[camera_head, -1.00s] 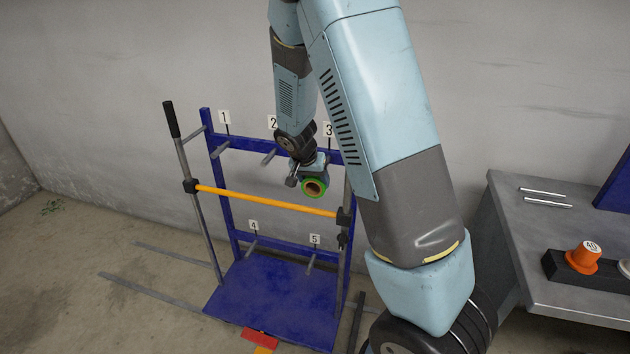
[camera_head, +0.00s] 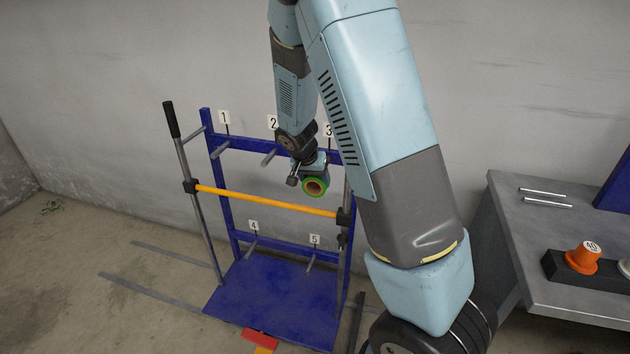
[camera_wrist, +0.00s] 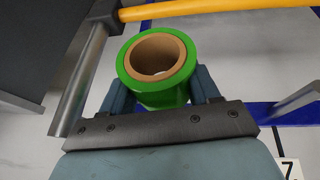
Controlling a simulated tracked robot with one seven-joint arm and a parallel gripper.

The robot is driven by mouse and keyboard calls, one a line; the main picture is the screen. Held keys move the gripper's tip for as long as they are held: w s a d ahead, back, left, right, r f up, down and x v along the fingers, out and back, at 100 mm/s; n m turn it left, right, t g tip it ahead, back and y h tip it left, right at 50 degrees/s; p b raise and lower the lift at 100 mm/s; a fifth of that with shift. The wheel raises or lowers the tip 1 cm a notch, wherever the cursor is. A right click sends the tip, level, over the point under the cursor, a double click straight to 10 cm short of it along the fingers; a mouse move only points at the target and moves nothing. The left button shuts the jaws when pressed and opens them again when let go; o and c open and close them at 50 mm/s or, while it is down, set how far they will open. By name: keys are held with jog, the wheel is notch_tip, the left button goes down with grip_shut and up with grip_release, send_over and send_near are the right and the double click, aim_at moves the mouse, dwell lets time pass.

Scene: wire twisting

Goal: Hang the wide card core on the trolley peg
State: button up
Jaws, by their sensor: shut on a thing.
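My gripper (camera_head: 311,180) is shut on a green roll with a wide brown card core (camera_head: 314,188). In the wrist view, the two fingers (camera_wrist: 155,98) press its green outside from left and right, and the core (camera_wrist: 158,55) faces the camera with its bore open. The blue trolley (camera_head: 228,185) has grey pegs on its upper rail. The peg under label 1 (camera_head: 221,146) and the peg under label 2 (camera_head: 268,157) are bare. The roll is in front of the rail near label 3 (camera_head: 328,130); the peg there is hidden by my gripper and arm.
A yellow bar (camera_head: 262,201) crosses the trolley's front, just below the roll in the head view. Lower pegs stand by label 4 (camera_head: 253,226) and label 5 (camera_head: 315,239). A grey bench (camera_head: 590,240) with an orange spool (camera_head: 583,257) stands at right.

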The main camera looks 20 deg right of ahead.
jog(key=shift+w+d, duration=0.8)
jog(key=shift+w, duration=0.4)
jog(key=shift+w+d, duration=0.75)
jog(key=shift+w, duration=0.4)
jog(key=shift+w+d, duration=0.8)
jog(key=shift+w, duration=0.4)
dwell(0.7)
jog(key=o, duration=1.1)
jog(key=shift+r, duration=0.1)
jog(key=v, duration=1.3)
jog(key=shift+s+a+r, duration=0.1)
jog(key=shift+r, duration=0.15)
